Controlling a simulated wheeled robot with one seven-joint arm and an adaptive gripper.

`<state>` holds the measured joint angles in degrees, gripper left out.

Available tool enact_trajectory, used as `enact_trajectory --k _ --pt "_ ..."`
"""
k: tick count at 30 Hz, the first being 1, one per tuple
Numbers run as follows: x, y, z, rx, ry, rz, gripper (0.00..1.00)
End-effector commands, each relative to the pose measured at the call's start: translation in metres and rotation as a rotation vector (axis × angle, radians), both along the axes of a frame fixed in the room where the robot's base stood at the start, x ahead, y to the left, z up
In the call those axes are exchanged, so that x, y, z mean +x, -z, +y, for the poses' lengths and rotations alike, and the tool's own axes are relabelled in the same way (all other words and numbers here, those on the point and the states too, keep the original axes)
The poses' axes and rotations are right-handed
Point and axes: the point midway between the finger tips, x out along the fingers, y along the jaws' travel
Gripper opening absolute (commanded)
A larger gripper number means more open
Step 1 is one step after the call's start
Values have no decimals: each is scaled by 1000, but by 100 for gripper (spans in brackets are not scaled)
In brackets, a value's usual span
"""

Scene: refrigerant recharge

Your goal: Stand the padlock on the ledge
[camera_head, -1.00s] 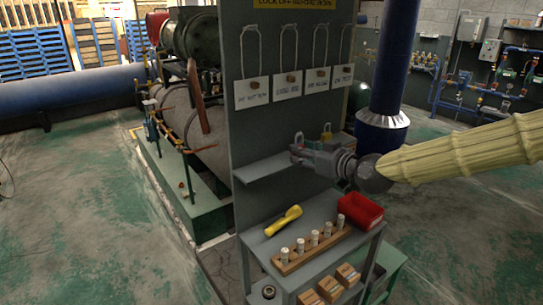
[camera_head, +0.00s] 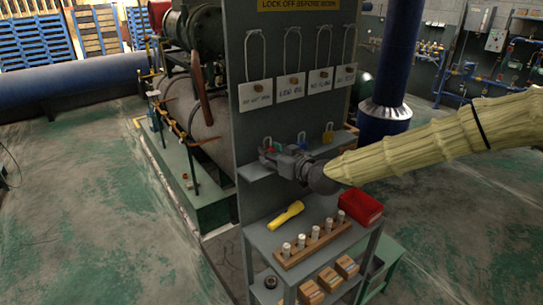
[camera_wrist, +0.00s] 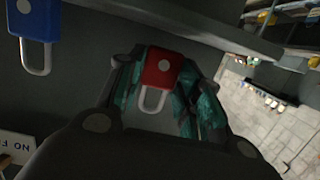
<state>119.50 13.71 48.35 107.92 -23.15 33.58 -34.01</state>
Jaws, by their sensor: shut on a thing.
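My gripper (camera_head: 269,149) is at the left part of the grey ledge (camera_head: 254,173), close to the upright panel. It is shut on a red padlock, seen clearly between the teal finger pads in the wrist view (camera_wrist: 160,68). The wrist view is upside down, with the shackle pointing down in the picture. Only a small red patch shows in the head view. I cannot tell whether the padlock touches the ledge. A blue padlock (camera_head: 301,139) and a yellow padlock (camera_head: 328,134) stand further right on the ledge. The blue one also shows in the wrist view (camera_wrist: 32,22).
Tags (camera_head: 290,86) hang on hooks on the panel (camera_head: 245,118) above the ledge. Below is a bench with a yellow torch (camera_head: 286,214), a rack of white cylinders (camera_head: 309,245) and a red bin (camera_head: 361,207). A blue column (camera_head: 392,70) stands right of the panel.

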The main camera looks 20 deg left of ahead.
Motion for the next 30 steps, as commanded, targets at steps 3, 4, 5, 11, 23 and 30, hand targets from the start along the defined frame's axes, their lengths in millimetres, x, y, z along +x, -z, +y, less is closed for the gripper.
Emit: enact_trajectory --k 3,4,5,11,23,30 --pt "0 8 0 0 0 1 16" --pt "0 10 0 0 1 1 16" --pt "0 11 -1 0 1 1 16" --pt "0 17 -1 1 1 -1 16" --pt "0 20 -1 0 1 -2 46" --pt "0 20 -1 0 0 -1 57"
